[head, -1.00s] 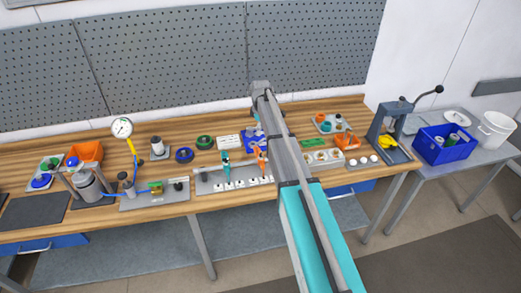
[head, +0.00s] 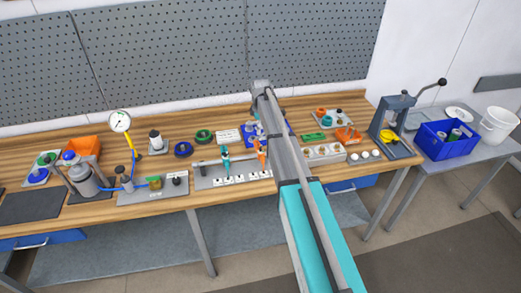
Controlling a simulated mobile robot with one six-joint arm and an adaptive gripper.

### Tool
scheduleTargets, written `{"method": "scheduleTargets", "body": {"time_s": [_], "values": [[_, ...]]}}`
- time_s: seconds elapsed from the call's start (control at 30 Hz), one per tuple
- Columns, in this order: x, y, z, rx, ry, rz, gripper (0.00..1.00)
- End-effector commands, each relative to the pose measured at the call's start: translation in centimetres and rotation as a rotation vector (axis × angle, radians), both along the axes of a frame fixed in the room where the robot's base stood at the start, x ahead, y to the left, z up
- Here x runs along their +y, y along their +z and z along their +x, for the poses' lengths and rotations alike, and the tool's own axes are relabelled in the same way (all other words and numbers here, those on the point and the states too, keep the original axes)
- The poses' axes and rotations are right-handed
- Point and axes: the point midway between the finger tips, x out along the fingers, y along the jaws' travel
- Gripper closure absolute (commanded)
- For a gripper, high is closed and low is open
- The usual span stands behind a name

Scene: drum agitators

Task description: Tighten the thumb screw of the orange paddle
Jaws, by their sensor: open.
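The orange paddle (head: 262,153) hangs on a grey rack (head: 205,184) near the front of the bench, just left of my arm. A teal paddle (head: 226,160) hangs on the same rack to its left. The orange paddle's thumb screw is too small to make out. My arm crosses the bench from the lower right up to an elbow near the pegboard. My gripper cannot be made out; my arm seems to hide it.
A blue tray (head: 249,134) lies behind the orange paddle. Left are a pressure gauge (head: 120,122) and a metal pot (head: 86,182). Right are a grey block with cups (head: 323,153), an arbor press (head: 392,125) and a blue crate (head: 445,145). Bare wood shows along the back.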

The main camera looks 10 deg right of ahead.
Motion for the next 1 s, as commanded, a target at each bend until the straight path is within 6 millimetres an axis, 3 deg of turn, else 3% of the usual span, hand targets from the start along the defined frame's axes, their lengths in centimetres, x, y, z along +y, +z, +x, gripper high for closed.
{"method": "scheduleTargets", "body": {"time_s": [1.0], "values": [[0.0, -8.0, 0.0, 0.0, 0.0, 0.0, 0.21]]}}
